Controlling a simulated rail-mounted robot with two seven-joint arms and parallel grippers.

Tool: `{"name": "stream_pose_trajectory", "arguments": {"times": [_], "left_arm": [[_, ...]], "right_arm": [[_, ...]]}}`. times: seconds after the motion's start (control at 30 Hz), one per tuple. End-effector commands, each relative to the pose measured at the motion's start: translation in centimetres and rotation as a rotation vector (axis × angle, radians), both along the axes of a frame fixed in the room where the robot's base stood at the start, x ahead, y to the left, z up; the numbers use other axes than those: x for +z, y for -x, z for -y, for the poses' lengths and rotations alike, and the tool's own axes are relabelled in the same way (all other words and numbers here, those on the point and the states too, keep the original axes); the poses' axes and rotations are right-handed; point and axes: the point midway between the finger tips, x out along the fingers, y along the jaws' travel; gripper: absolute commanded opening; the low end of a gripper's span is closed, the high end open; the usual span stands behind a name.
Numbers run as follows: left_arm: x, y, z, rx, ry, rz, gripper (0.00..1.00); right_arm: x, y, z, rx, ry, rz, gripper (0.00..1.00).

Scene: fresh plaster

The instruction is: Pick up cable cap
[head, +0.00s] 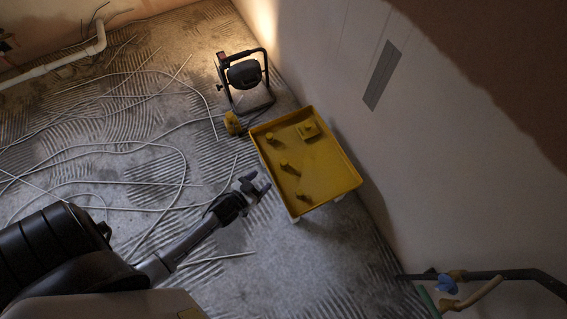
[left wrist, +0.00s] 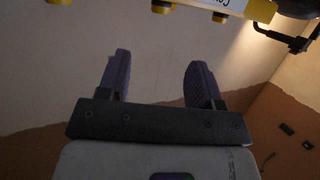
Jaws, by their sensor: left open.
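A yellow tray (head: 330,178) stands on the floor by the wall. Several small yellow pieces, which look like cable caps, are on it: one at the back right (head: 308,130), one at the back left (head: 271,138), one near the middle (head: 288,167) and one near the front (head: 302,195). My left gripper (head: 258,183) is open and empty, just left of the tray's left edge. The left wrist view shows its two fingers (left wrist: 157,80) apart with nothing between them. That view appears upside down, with yellow pieces (left wrist: 161,6) along its top edge. My right gripper is out of view.
A black-framed work lamp (head: 244,78) stands behind the tray, with a small yellow object (head: 232,123) nearby. Loose pale cables (head: 130,147) cover the floor at left. Pipes with fittings (head: 480,280) stick out at lower right. The wall (head: 340,95) is close on the tray's right.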

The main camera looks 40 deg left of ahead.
Motion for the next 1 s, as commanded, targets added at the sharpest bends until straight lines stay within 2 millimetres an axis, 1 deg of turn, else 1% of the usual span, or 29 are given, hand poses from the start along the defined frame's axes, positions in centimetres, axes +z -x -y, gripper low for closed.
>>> {"name": "stream_pose_trajectory", "arguments": {"times": [0.2, 0.4, 0.53, 0.73, 1.0], "left_arm": [[-1.4, -3.4, 0.0, 0.005, 0.014, 0.001, 0.60], [-2.3, -6.3, -0.1, 0.005, 0.014, -0.001, 0.60], [-2.5, -7.4, -0.1, 0.005, 0.014, -0.002, 0.60], [-2.7, -8.1, -0.1, 0.005, 0.014, -0.003, 0.60], [-4.2, -10.9, -0.3, 0.004, 0.011, -0.002, 0.60]], "right_arm": [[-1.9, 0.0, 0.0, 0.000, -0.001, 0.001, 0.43], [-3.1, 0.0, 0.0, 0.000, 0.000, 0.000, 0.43], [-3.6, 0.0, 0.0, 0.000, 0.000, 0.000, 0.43], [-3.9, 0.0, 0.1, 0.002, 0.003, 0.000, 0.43], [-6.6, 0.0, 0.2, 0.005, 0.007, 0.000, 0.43]]}}
